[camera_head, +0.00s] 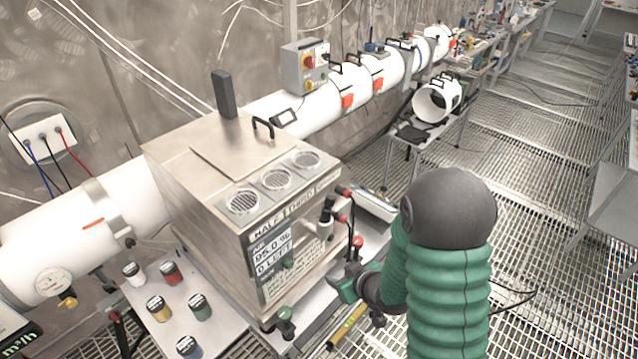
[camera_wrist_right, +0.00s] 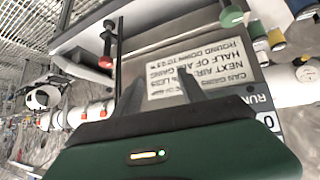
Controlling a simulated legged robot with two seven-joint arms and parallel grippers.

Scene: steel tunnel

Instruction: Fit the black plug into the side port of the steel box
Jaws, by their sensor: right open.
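The steel box (camera_head: 205,150) stands on a metal table, with a printed panel and a display on its front. Its side port cannot be made out. A small black cylinder with a pale lower part (camera_head: 326,210) is at the box's right front edge; I cannot tell whether it is the black plug. My right gripper (camera_head: 350,282) is low in front of the box's right end, apart from that cylinder. In the right wrist view its jaws (camera_wrist_right: 160,88) are open with nothing seen between them, facing the printed panel (camera_wrist_right: 195,72). My left gripper is not in view.
Red knobs (camera_head: 358,241) stick out at the box's right end. A green knob (camera_head: 285,313) is at its lower front. Several small jars (camera_head: 170,273) stand on the table at left. A yellow level (camera_head: 347,325) lies by the front edge. White pipe (camera_head: 340,88) runs behind.

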